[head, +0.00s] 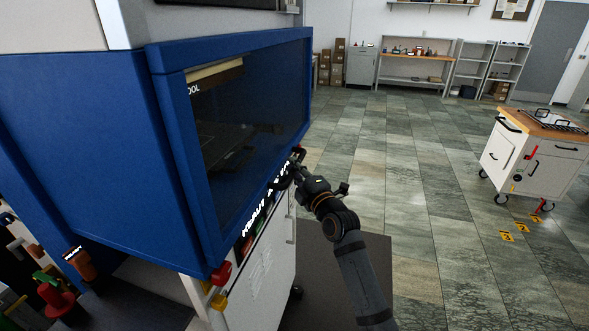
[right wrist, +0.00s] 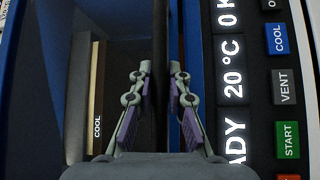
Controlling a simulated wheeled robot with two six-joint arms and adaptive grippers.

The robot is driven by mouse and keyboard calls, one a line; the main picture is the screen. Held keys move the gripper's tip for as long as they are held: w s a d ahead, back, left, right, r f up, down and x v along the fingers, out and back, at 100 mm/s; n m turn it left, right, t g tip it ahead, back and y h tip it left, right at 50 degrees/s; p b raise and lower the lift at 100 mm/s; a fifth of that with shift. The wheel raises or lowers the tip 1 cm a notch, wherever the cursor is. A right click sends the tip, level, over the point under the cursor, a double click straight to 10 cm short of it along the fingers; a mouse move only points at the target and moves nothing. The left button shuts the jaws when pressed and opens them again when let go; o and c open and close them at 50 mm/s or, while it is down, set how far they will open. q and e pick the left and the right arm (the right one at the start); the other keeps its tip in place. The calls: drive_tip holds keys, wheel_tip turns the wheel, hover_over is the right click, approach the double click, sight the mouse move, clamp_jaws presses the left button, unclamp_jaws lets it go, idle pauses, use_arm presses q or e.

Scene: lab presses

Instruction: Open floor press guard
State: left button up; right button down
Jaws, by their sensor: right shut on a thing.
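The floor press guard (head: 160,62) is a blue frame around a dark see-through window (head: 255,110), on the front of the press at left. It looks lowered over the press opening. My right gripper (head: 293,168) is at the guard's lower edge, near its far end. In the right wrist view my right gripper (right wrist: 160,92) has its purple-padded fingers on either side of a dark bar (right wrist: 160,35) that runs along the guard, and is shut on it. The fingers hide part of the bar. My left gripper is not in view.
A control panel with a lit display (right wrist: 231,75) and a green START button (right wrist: 288,139) lies beside the bar. A red knob (head: 221,272) is at the press's near corner. A white cart (head: 540,160) stands at right.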

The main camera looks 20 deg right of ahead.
wheel_tip(320, 180, up, 25)
drive_tip(key=p, duration=1)
drive_tip(key=shift+p, duration=0.4)
drive_tip(key=c, duration=1.3)
unclamp_jaws()
drive_tip(key=shift+f, duration=0.15)
drive_tip(key=v, duration=1.2)
